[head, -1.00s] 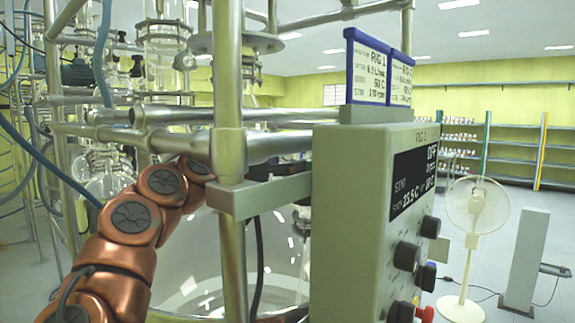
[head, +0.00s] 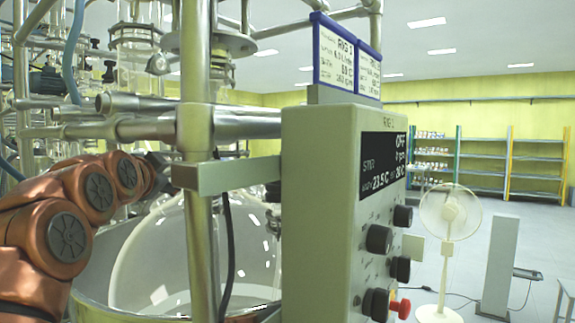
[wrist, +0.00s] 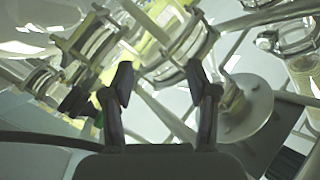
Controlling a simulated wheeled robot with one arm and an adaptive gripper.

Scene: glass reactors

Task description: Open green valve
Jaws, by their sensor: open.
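I cannot make out a green valve for certain in either view. In the wrist view, my gripper (wrist: 160,82) is open, with its two dark fingers apart and nothing seen held between them. Glass and metal pipe fittings (wrist: 178,50) lie beyond the fingertips, and a dark fitting (wrist: 75,100) is left of the left finger.
A grey control box (head: 325,200) with knobs and a red button (head: 400,308) stands right of the post. A large round glass vessel (head: 150,262) is behind the post. Metal rails (head: 100,130) cross at the left. A white fan (head: 449,215) stands on open floor.

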